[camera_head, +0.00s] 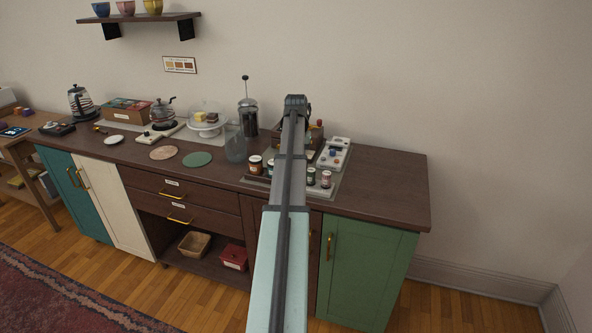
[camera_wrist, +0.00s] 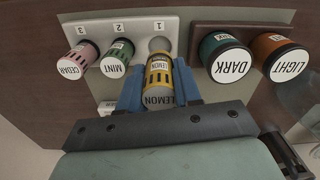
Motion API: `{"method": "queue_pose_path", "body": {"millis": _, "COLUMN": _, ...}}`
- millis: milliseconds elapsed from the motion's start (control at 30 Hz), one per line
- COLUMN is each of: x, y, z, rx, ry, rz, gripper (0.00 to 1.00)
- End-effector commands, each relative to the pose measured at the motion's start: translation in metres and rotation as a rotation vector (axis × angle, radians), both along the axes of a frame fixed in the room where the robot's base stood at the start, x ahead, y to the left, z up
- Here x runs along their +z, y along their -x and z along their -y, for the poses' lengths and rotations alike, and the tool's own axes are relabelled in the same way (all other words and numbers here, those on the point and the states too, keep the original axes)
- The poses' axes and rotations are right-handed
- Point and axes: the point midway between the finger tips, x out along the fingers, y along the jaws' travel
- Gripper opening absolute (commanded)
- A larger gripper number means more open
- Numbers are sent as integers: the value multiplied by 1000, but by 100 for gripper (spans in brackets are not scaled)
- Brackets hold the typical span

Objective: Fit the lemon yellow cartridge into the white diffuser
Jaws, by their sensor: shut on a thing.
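My gripper (camera_wrist: 159,90) is shut on the lemon yellow cartridge (camera_wrist: 158,74), whose LEMON label faces the wrist camera. The cartridge is beside the empty round hole of slot 1 in a pale numbered rack (camera_wrist: 120,29) and seems lifted out of it. How far it is above the rack is unclear. In the head view my arm hides the gripper tip and cartridge. A white device (camera_head: 335,150), probably the white diffuser, stands behind the rack to the right of my arm. I cannot make out its opening.
The mint cartridge (camera_wrist: 117,57) stands in slot 2 and the cedar cartridge (camera_wrist: 80,55) in slot 3. The DARK jar (camera_wrist: 226,58) and LIGHT jar (camera_wrist: 281,57) stand close by in a brown holder. A glass jug (camera_head: 235,146) is left of my arm; the counter's right end (camera_head: 390,180) is clear.

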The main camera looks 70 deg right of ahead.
Motion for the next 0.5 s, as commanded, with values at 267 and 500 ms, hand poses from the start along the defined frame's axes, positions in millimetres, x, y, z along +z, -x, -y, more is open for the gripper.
{"method": "queue_pose_path", "body": {"millis": 267, "x": 37, "y": 1, "z": 1, "rx": -1, "ry": 0, "rz": 0, "gripper": 3}}
{"method": "queue_pose_path", "body": {"millis": 500, "x": 40, "y": 33, "z": 13, "rx": -46, "ry": -1, "rz": 0, "gripper": 3}}
